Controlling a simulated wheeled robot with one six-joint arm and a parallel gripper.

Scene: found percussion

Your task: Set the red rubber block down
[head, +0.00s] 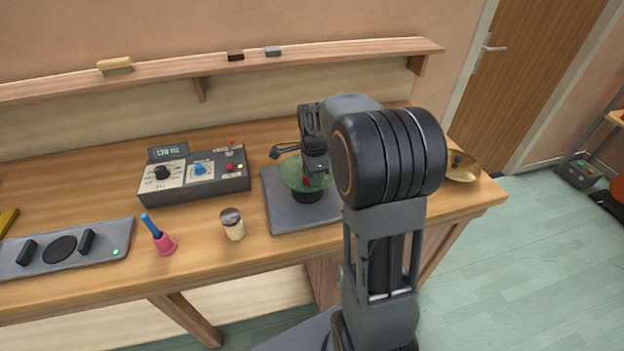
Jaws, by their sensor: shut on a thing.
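My gripper (313,168) is above the green round thing on the grey mat, pointing down. It is shut on the red rubber block (306,181), of which only a small red patch shows between the dark fingers. The green dome-like thing (291,176) stands on a dark base on the grey mat (283,216). The block is in front of or over the green thing; I cannot tell if they touch. My arm hides the right part of the mat.
A control box (195,178) with knobs stands left of the mat. A shaker-like jar (232,224), a pink holder with a blue stick (163,243) and a grey panel (70,249) line the front. A brass bowl (462,170) is at the right end.

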